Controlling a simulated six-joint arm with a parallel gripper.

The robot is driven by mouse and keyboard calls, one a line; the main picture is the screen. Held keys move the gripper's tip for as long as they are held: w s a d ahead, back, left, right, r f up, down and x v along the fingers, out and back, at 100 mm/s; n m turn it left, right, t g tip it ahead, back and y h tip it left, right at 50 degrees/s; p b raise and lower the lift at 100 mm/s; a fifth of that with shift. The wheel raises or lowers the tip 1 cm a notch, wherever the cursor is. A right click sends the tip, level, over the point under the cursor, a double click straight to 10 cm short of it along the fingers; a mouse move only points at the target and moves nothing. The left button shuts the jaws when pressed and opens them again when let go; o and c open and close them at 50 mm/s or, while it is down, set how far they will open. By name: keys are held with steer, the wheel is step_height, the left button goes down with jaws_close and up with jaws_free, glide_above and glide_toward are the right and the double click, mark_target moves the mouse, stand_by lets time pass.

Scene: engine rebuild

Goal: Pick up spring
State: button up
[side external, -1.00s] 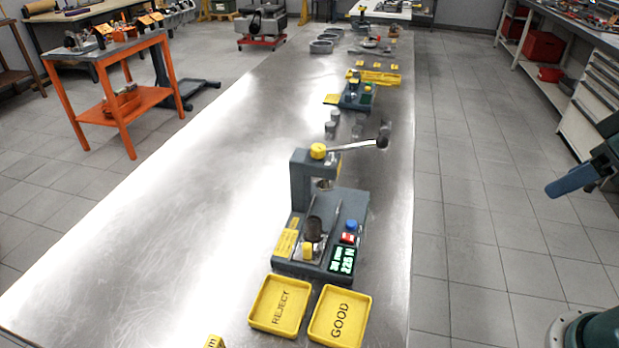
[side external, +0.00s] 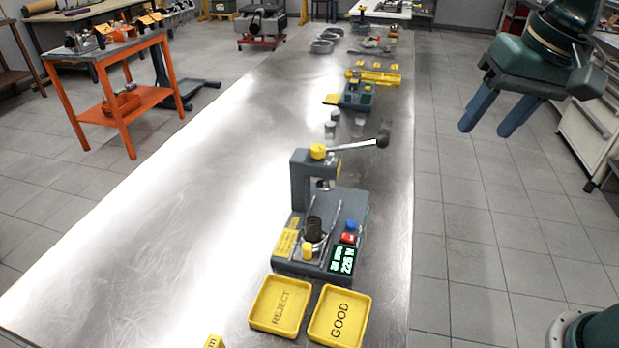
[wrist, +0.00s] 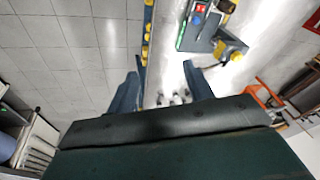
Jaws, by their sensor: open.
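A dark, coil-like cylinder (side external: 314,228), which looks like a spring, stands upright on the base of the grey press-like tester (side external: 300,178). Several small grey cylinders (side external: 330,130) stand on the table behind the tester; I cannot tell whether they are springs. My gripper (side external: 487,128) is open and empty, with two blue fingers pointing down, off the right side of the table and above the floor. In the wrist view my gripper (wrist: 160,82) has its fingers apart, with small cylinders (wrist: 172,98) seen between them at a distance. The tester (wrist: 205,22) is at the top.
Yellow REJECT (side external: 264,325) and GOOD (side external: 325,338) trays lie in front of the tester. The tester's lever (side external: 355,145) sticks out to the right with a dark knob. A blue-grey fixture (side external: 352,98) and a yellow tray (side external: 385,79) are farther back. The table's left side is clear.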

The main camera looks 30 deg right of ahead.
steer(key=w+a+f+m+g, duration=0.2)
steer(key=w+a+m, duration=0.2)
steer(key=w+a, duration=0.55)
steer(key=m+g, duration=0.1)
steer(key=m, duration=0.3)
glide_above(314, 218)
step_height(314, 218, down, 5)
steer(key=shift+s+a+r+h, duration=0.1)
steer(key=shift+s+a+h, duration=0.3)
steer(key=shift+s, duration=0.05)
step_height(314, 218, down, 8)
steer(key=shift+f+n, duration=0.25)
steer(key=shift+n, duration=0.05)
steer(key=shift+d+f, duration=0.1)
steer(key=shift+f, duration=2.5)
